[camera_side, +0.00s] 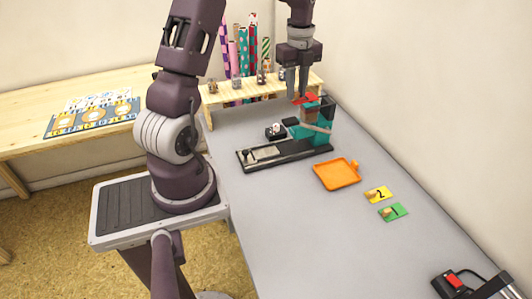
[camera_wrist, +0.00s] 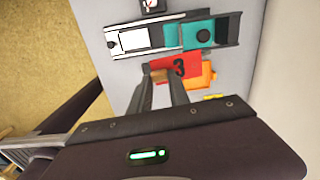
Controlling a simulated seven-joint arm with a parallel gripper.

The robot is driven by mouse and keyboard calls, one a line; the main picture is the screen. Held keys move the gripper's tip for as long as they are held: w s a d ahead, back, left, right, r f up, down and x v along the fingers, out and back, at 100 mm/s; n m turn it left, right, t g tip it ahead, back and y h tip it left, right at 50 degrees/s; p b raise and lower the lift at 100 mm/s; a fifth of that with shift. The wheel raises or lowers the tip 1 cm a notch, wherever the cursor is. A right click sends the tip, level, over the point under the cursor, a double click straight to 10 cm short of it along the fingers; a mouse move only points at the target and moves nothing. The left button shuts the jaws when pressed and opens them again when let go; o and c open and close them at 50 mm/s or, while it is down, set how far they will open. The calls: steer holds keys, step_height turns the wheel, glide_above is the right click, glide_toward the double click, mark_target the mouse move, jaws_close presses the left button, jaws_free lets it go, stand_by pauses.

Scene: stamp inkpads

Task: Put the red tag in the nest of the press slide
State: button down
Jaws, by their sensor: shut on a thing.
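The red tag (camera_wrist: 186,67), marked with a 3, is in my gripper (camera_wrist: 166,84), whose fingers are shut on its left end in the wrist view. The red tag (camera_side: 309,97) also shows in the side view, where my gripper (camera_side: 297,97) points down and appears level with the top of the press. The press (camera_side: 324,127) has teal parts and stands at the right end of a long black base. The press slide with its pale nest (camera_side: 266,154) lies toward the left end of that base. The nest (camera_wrist: 134,40) looks empty in the wrist view.
An orange tray (camera_side: 337,174) lies in front of the press. A yellow tag (camera_side: 378,194) and a green tag (camera_side: 393,211) lie to its right. A small black item (camera_side: 275,131) sits behind the slide. A wooden shelf (camera_side: 240,92) with stamps stands at the back.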

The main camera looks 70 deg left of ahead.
glide_above(258, 155)
steer(key=shift+m, duration=0.4)
step_height(258, 155, down, 21)
steer(key=shift+d+r, duration=0.1)
steer(key=c, duration=1.5)
jaws_free()
